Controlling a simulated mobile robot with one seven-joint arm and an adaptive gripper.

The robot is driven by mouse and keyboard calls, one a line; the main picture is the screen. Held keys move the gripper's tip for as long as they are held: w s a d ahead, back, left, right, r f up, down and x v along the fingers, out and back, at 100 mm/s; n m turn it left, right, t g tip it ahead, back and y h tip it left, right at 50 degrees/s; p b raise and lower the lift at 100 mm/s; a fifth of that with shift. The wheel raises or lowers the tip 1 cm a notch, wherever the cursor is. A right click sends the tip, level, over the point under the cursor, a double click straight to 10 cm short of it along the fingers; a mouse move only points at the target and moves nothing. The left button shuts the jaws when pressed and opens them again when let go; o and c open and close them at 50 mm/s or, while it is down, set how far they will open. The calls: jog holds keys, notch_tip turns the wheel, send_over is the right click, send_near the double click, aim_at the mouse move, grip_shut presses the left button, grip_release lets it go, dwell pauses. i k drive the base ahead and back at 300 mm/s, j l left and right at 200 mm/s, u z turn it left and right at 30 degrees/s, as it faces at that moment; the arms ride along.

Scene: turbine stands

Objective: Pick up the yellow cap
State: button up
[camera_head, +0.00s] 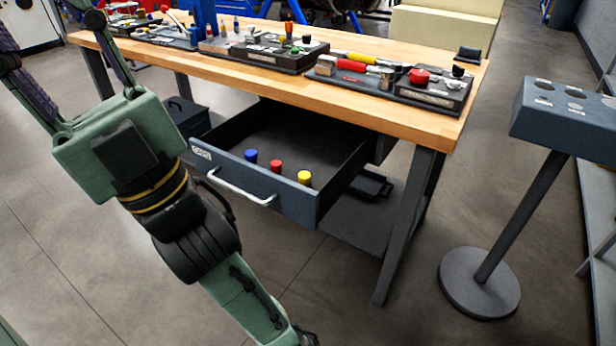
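The yellow cap (304,177) stands in the open drawer (296,203), close to its front panel and toward the right side. A red cap (275,166) and a blue cap (251,156) stand to its left in the same row. My green and black arm reaches down across the left of the view, in front of the drawer. My gripper is not visible; the arm runs out at the bottom edge of the picture.
The drawer has a silver handle (241,190) and hangs under a wooden workbench (365,106) with tool trays on top. A stand with a round base (479,283) and a dark panel (567,112) is at the right. Floor between bench and stand is clear.

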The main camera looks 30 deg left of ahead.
aim_at(304, 177)
jog(key=i+j, duration=0.35)
jog(key=j, duration=0.3)
jog(key=i+j+z, duration=0.1)
jog(key=i+j, duration=0.1)
jog(key=j, duration=0.1)
